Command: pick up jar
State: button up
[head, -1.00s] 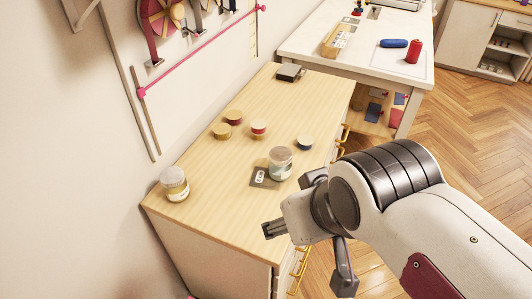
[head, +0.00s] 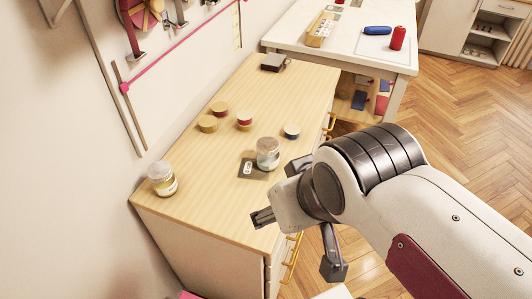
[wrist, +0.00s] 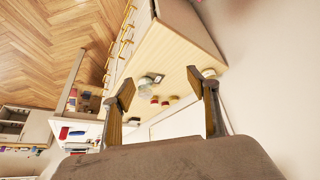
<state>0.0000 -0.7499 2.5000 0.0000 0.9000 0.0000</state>
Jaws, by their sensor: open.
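Two clear jars with pale lids stand upright on the wooden cabinet top. One jar (head: 267,153) stands at the edge of a small dark card (head: 247,170) near the cabinet's right side. The other jar (head: 162,180) stands at the near left corner. My gripper (head: 297,243) is open and empty, near the cabinet's front right edge, apart from both jars. In the wrist view, the spread fingers of my gripper (wrist: 160,85) frame the cabinet top, with the card's jar (wrist: 145,91) between them in the picture, farther off. The other jar appears near the right finger, partly hidden.
Several small round tins or spools, including a yellow one (head: 208,124) and a dark blue one (head: 292,132), sit behind the jars. A dark box (head: 274,62) lies at the far end. Wall on the left; a white table (head: 345,48) stands beyond.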

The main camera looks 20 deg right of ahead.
dwell(0.4)
jog(key=shift+o, duration=1)
jog(key=shift+w, duration=0.1)
